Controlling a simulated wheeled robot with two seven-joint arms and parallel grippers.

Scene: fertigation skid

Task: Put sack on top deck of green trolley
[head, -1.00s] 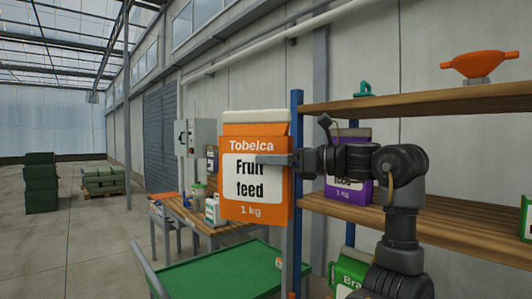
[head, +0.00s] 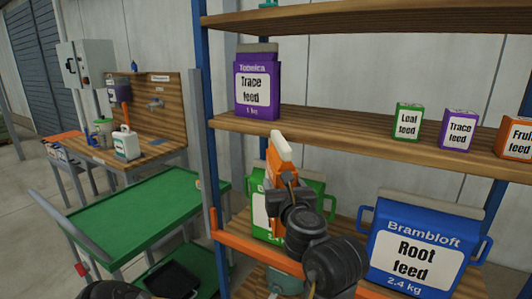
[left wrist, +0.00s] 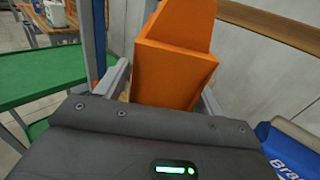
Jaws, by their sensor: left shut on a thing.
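The orange Fruit feed sack (head: 281,152) is held upright in front of the shelf, seen nearly edge-on, so most of its label is hidden. My left gripper (head: 284,186) is shut on it; the fingers are partly hidden in the head view. In the left wrist view the orange sack (left wrist: 172,62) sits between the finger bars. The green trolley (head: 150,203) stands left of the sack, and its top deck is bare. The trolley deck also shows at the left of the left wrist view (left wrist: 40,80). My right gripper is not in view.
A blue shelf post (head: 208,120) stands between sack and trolley. The wooden shelf (head: 340,143) holds a purple Trace feed sack (head: 257,85) and small boxes. A green sack (head: 312,190) and a blue Root feed sack (head: 418,243) stand lower. A workbench (head: 155,150) is behind the trolley.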

